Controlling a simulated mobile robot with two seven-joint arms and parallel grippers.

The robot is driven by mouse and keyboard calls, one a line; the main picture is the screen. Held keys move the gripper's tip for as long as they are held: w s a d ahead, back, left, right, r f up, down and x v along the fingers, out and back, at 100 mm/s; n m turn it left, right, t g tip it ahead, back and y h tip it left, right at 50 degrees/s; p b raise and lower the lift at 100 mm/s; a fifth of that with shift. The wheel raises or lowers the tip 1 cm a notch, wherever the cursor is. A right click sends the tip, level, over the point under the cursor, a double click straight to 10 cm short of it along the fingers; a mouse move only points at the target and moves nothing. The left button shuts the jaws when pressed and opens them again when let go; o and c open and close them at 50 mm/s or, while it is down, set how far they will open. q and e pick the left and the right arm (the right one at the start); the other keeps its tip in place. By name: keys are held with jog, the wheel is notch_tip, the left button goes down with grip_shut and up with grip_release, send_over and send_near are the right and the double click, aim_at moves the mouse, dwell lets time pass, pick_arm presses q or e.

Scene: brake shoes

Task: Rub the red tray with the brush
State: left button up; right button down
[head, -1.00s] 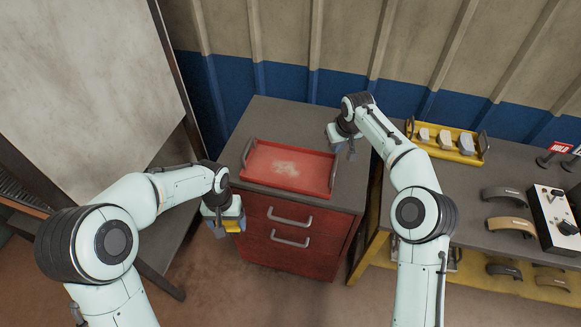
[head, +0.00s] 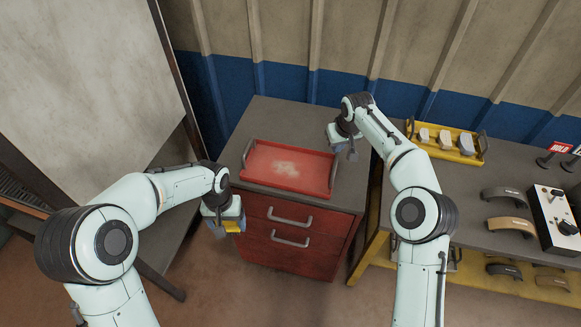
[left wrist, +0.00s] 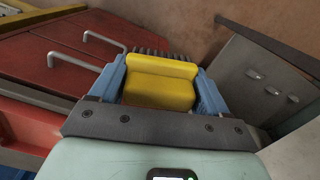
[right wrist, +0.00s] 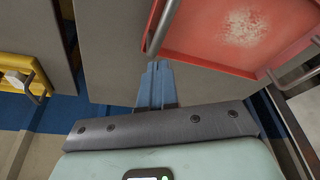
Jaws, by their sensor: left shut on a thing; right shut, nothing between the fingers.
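The red tray (head: 318,184) lies on top of the red drawer cabinet, with a grey handle at each end and a pale dusty patch (head: 285,168) near its middle. The tray also shows in the right wrist view (right wrist: 205,50). My left gripper (head: 228,230) is in front of the cabinet's left front corner, left of and lower than the tray. It is shut on the yellow brush (left wrist: 160,82), whose dark bristles show beyond the yellow body. My right gripper (head: 341,150) is shut and empty, beside the tray's right back corner; its fingers touch each other in the right wrist view (right wrist: 157,82).
The cabinet (head: 262,115) has free top behind the tray. A workbench (head: 455,185) on the right bears a yellow tray (head: 464,158) with several pale blocks, brake shoes (head: 510,224) and a control box (head: 556,212). A large pale panel (head: 85,75) stands at the left.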

pick_arm(q)
jog(key=shift+s+f, duration=0.1)
jog(key=shift+f, duration=0.05)
pick_arm(e)
jog(key=shift+f, duration=0.65)
dwell(0.4)
jog(key=shift+r, duration=0.1)
pick_arm(q)
jog(key=shift+w+r+p, duration=0.5)
jog(key=shift+w+r, duration=0.15)
jog(key=shift+r, duration=0.3)
jog(key=shift+w+r+p, duration=0.5)
jog(key=shift+w+r, duration=0.1)
jog(key=shift+r, duration=0.3)
pick_arm(e)
jog(key=shift+r, duration=3.05)
jog(key=shift+f, duration=0.1)
pick_arm(q)
jog(key=shift+s, duration=0.1)
